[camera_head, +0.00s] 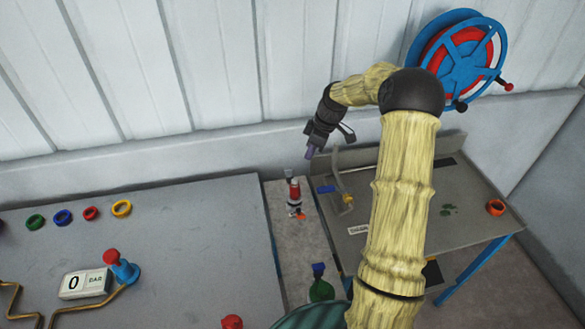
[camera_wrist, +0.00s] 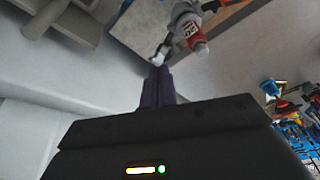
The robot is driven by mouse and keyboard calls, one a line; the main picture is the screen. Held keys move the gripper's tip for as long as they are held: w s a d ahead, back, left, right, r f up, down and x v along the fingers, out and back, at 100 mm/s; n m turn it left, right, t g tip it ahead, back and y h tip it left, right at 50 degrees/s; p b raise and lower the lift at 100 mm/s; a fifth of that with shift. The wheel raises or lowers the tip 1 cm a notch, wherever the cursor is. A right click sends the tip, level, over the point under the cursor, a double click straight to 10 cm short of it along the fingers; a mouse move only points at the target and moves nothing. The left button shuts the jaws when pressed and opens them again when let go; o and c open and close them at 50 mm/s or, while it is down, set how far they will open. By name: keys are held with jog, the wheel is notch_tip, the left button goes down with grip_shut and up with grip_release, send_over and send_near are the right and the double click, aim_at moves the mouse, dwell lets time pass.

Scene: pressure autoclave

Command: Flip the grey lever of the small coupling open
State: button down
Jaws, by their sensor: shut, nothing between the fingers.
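A small red and white fitting with a dark band (camera_head: 294,190) stands on the narrow strip between the two benches. In the wrist view a red and white body with a label (camera_wrist: 192,34) appears just beyond my fingertips. A pale grey, rounded arm-like piece (camera_wrist: 161,54) sticks out beside it; it may be the coupling's lever, but I cannot tell for sure. My gripper (camera_head: 309,153) is above and slightly right of the fitting in the head view, with purple fingers shut and empty. In the wrist view the fingertips (camera_wrist: 159,70) lie close to the pale piece; contact is unclear.
A green bottle (camera_head: 321,289) stands at the front. A blue and red reel (camera_head: 455,58) hangs on the wall. The left bench (camera_head: 180,225) has mostly bare surface.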

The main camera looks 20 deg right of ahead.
jog(key=s+r+n, duration=0.1)
jog(key=s+a+r+n+t, duration=0.1)
jog(key=n, duration=0.1)
jog(key=s+a+r+n+t, duration=0.1)
jog(key=n, duration=0.1)
jog(key=shift+s+a+p, duration=0.25)
jog(key=shift+s+p, duration=0.05)
jog(key=p, duration=0.3)
send_near(288, 176)
jog(key=s+a+f, duration=0.1)
jog(key=a+f, duration=0.1)
jog(key=shift+w+d+f+p, duration=0.2)
jog(key=shift+w+f+p, duration=0.25)
jog(key=shift+w+f, duration=0.95)
jog(key=shift+f, duration=0.3)
